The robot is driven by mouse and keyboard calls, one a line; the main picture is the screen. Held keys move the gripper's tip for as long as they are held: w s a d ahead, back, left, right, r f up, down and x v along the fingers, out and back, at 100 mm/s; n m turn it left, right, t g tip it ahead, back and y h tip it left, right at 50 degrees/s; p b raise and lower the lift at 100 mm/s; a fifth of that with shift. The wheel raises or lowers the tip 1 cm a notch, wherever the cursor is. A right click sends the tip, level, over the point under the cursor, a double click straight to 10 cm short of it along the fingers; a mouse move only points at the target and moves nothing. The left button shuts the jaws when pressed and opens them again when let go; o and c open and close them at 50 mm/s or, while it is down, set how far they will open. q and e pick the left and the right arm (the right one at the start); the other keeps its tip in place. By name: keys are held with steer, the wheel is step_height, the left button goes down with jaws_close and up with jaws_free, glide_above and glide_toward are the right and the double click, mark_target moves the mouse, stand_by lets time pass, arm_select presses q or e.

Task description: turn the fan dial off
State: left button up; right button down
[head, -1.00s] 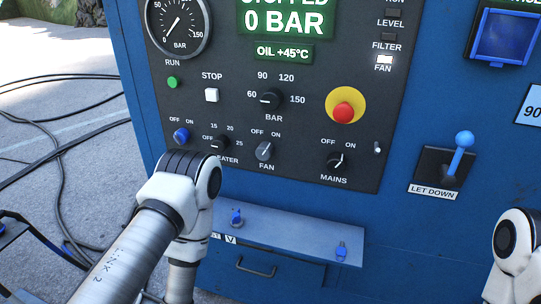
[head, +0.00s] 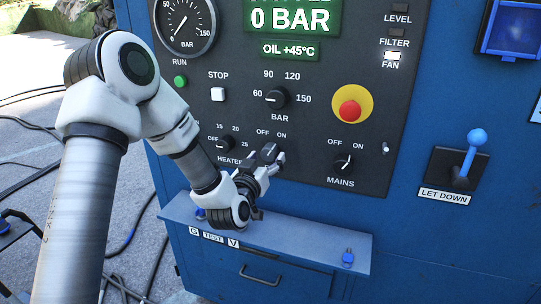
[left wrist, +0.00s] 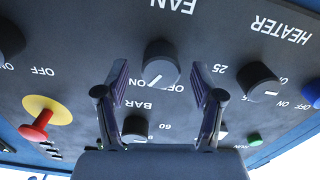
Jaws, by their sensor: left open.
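The fan dial (head: 268,152) is a dark knob on the black control panel, below the OFF and ON labels. It also shows in the left wrist view (left wrist: 160,64), where the panel appears upside down. My left gripper (head: 270,164) is open at the dial. In the left wrist view its two fingers (left wrist: 158,80) stand apart, one on each side of the dial, with a gap visible to each. The FAN lamp (head: 391,55) is lit white. My right gripper is not in view.
The heater dial (head: 225,143), mains dial (head: 343,162) and BAR dial (head: 276,98) are close by. A red emergency button (head: 350,110) on yellow sits up right. A blue ledge (head: 300,243) juts out below the panel. The let-down lever (head: 470,155) is at the right.

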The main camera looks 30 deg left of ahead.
arm_select(q)
steer(key=shift+x, duration=1.05)
steer(key=c, duration=1.1)
steer(key=shift+c, duration=0.2)
